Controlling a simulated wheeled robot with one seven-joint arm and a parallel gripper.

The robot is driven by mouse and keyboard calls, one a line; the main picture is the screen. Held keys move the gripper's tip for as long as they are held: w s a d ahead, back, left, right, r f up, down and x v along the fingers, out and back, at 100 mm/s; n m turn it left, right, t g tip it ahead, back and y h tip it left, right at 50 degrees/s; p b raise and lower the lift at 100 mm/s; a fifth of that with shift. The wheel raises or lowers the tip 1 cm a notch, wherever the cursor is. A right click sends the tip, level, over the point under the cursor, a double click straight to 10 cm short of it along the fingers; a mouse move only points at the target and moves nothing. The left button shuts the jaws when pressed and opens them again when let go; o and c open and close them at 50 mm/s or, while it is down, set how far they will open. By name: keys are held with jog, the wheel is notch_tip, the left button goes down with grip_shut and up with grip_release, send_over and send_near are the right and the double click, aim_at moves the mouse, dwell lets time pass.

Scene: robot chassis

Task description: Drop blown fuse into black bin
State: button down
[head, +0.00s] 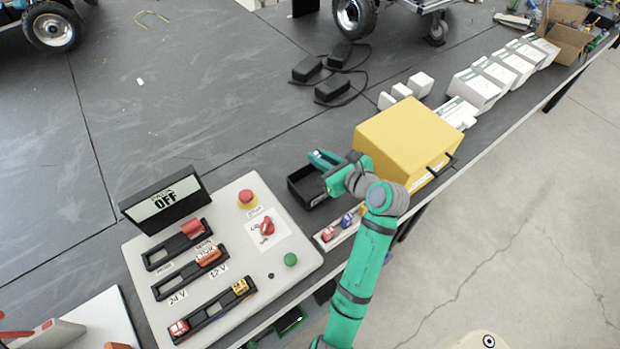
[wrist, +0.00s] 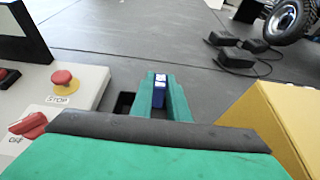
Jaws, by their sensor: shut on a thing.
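My gripper (head: 322,158) is over the far side of the black bin (head: 306,200). In the wrist view its teal fingers (wrist: 160,97) are shut on a blue fuse (wrist: 159,92) with a pale top. The fuse is hidden in the head view. The black bin is an open box standing on the table between the control panel and the yellow case. Only a dark corner of the bin (wrist: 123,104) shows in the wrist view, left of the fingers; the arm hides part of it in the head view.
The control panel (head: 255,195) with slots, several fuses and an OFF display (head: 165,202) is at left. A white tray (head: 322,243) of red and blue fuses lies near the front edge. The yellow case (head: 405,135) stands close right of my gripper.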

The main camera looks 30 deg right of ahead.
jog(key=shift+a+f, duration=0.1)
jog(key=shift+f, duration=2.65)
jog(key=c, duration=1.6)
grip_release()
jog(key=v, duration=1.1)
jog(key=shift+w+f, duration=0.1)
jog(key=shift+w, duration=0.05)
